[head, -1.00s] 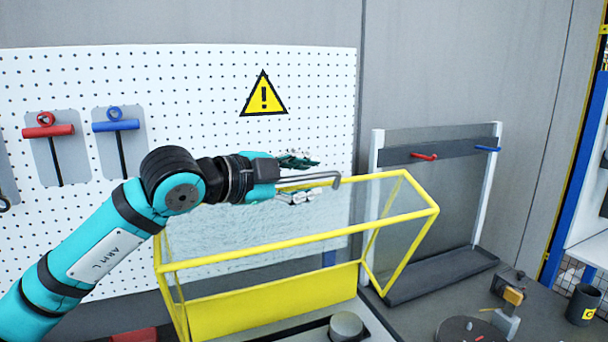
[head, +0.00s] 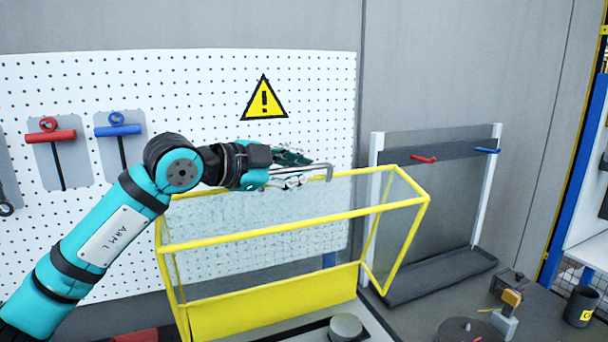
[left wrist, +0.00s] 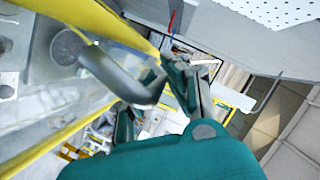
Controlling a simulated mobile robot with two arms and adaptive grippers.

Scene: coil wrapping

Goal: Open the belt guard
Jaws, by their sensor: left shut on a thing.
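The belt guard (head: 300,233) is a yellow frame with clear mesh-like panels in the middle of the head view, tilted up over the machine. A solid yellow panel (head: 275,303) stands below it. My left gripper (head: 295,172) is above the guard's top and shut on the grey bent handle bar (head: 326,167). In the left wrist view the bar (left wrist: 108,75) passes beside the teal fingers (left wrist: 155,88), next to a yellow frame tube. The exact contact is partly hidden by the fingers. My right gripper is not in view.
A white pegboard (head: 60,90) with a warning sign (head: 264,98) and hung red and blue T-handles stands behind. To the right are a rack (head: 440,265) with red and blue pegs, a yellow-and-grey tool (head: 508,305) and a dark cup (head: 581,305). A grey knob (head: 345,325) is below the guard.

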